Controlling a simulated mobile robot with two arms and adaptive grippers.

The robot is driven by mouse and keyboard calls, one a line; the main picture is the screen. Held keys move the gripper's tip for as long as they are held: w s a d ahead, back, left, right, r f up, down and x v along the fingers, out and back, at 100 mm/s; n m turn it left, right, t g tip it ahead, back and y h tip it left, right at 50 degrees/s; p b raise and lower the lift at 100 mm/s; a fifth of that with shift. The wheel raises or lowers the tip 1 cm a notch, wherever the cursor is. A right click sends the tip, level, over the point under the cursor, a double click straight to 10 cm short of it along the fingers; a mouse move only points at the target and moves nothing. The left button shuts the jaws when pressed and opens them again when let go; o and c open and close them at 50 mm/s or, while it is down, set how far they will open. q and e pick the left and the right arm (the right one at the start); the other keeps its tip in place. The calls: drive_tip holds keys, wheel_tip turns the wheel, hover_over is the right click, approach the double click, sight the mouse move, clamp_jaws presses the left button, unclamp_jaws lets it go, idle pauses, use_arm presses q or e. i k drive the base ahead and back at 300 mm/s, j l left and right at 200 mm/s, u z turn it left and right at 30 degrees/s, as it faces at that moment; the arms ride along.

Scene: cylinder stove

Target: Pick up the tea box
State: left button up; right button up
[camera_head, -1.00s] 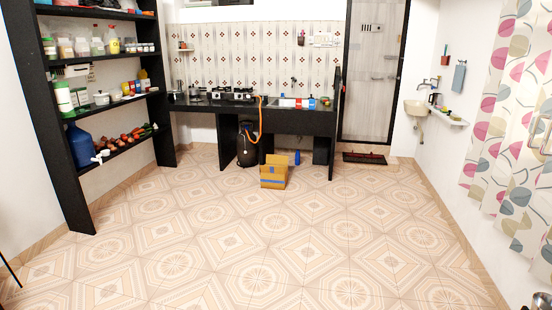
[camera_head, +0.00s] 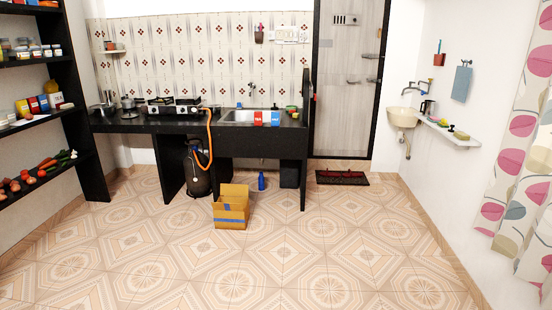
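A small red box with white lettering, which looks like the tea box (camera_head: 258,118), stands upright at the front edge of the black counter (camera_head: 232,145), in front of the sink. A blue box (camera_head: 275,118) stands close to its right side. The lettering is too small to read with certainty. Neither of my grippers is in view, and the counter is some distance ahead across the floor.
An open cardboard box (camera_head: 231,210) sits on the floor before the counter, near a gas cylinder (camera_head: 198,170) and a blue bottle (camera_head: 261,181). A black shelf (camera_head: 88,160) stands at left. The tiled floor (camera_head: 300,260) in front is clear.

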sight(258, 116)
drive_tip(key=i, duration=2.7)
